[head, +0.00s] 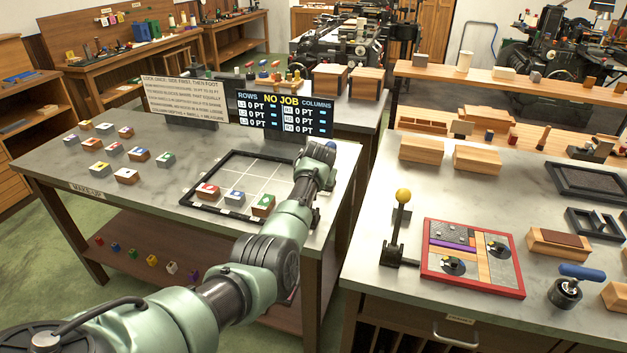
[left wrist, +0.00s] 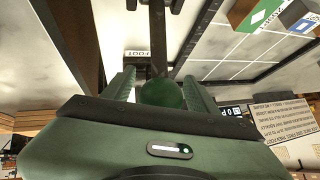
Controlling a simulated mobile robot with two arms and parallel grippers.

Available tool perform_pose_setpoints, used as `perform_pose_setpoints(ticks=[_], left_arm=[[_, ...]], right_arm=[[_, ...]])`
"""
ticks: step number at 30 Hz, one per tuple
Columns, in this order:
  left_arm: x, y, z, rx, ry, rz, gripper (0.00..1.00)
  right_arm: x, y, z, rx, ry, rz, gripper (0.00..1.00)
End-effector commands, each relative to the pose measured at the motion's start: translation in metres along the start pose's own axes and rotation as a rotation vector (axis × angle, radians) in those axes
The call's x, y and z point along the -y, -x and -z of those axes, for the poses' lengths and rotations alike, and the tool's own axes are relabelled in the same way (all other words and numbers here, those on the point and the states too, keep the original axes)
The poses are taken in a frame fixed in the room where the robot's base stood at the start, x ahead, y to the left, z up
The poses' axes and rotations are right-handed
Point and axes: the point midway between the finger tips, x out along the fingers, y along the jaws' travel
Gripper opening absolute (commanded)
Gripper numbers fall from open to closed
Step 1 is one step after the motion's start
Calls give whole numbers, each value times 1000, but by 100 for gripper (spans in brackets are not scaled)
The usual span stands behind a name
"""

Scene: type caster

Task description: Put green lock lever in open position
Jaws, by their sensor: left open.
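The green lock lever shows in the left wrist view as a round green knob (left wrist: 162,94) on a dark rod (left wrist: 157,42). The rod runs from the knob to a dark base at the picture's top edge. My left gripper (left wrist: 160,84) is open, with one finger on each side of the knob. I cannot tell whether the fingers touch it. In the head view my left gripper (head: 318,158) is at the right edge of the make-up table, and my arm hides most of the lever there. My right gripper is not in view.
A black frame (head: 189,204) with several coloured blocks lies on the make-up table, left of my arm. A sign (head: 186,103) and a display (head: 284,113) stand behind it. On the right bench are a yellow-knobbed lever (head: 403,196) and a red-framed tray (head: 471,286).

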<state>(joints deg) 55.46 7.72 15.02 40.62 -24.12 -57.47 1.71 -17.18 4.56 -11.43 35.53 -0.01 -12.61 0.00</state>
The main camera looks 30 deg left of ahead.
Motion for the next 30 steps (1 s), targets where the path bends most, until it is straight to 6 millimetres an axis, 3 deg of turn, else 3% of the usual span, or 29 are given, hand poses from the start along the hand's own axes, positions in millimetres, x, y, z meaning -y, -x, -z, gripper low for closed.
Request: perform_pose_setpoints(ticks=[7,21,30], left_arm=[[-1,14,1,-2,0,1,59],[-1,69,0,-1,0,0,59],[-1,76,0,2,-1,-1,59]], right_arm=[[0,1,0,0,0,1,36],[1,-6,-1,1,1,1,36],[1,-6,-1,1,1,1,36]])
